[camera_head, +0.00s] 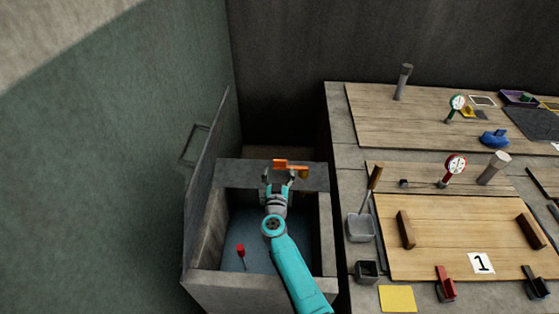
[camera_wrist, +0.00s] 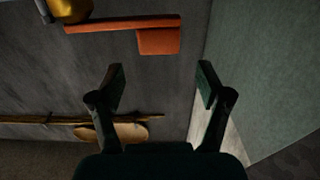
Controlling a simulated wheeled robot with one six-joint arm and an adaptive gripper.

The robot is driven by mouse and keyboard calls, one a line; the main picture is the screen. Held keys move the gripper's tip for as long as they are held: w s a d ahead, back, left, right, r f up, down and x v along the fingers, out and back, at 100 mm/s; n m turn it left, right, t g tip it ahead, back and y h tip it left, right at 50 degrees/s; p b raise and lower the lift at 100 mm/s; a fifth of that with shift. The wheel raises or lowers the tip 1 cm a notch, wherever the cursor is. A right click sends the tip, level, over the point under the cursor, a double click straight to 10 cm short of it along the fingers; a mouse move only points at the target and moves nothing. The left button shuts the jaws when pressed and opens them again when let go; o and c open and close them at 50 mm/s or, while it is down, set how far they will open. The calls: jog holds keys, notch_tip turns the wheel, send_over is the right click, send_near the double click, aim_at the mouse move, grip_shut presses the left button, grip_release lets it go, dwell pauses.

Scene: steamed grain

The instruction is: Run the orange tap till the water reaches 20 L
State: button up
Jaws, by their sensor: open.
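The orange tap (camera_head: 281,163) has a long flat handle and sits at the back rim of the grey stone tank (camera_head: 200,290). In the wrist view the orange tap (camera_wrist: 158,41) lies just past my fingertips, with a brass knob (camera_wrist: 70,9) at its left end. My gripper (camera_head: 278,179) is over the back of the tank, close in front of the tap. In the wrist view my gripper (camera_wrist: 162,82) is open, with nothing between its fingers. The blue-grey tank bottom (camera_head: 234,228) shows beside my arm; I cannot tell the water level. A red-topped marker (camera_head: 241,249) stands inside.
A dark panel (camera_head: 207,170) stands along the tank's left side. A workbench (camera_head: 345,165) at right carries boards, dial gauges (camera_head: 455,165) and a grey scoop (camera_head: 360,228). A wooden stick-like thing (camera_wrist: 110,131) shows low in the wrist view.

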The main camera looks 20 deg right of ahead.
aim_at(280, 162)
jog(key=shift+x, duration=3.1)
grip_shut()
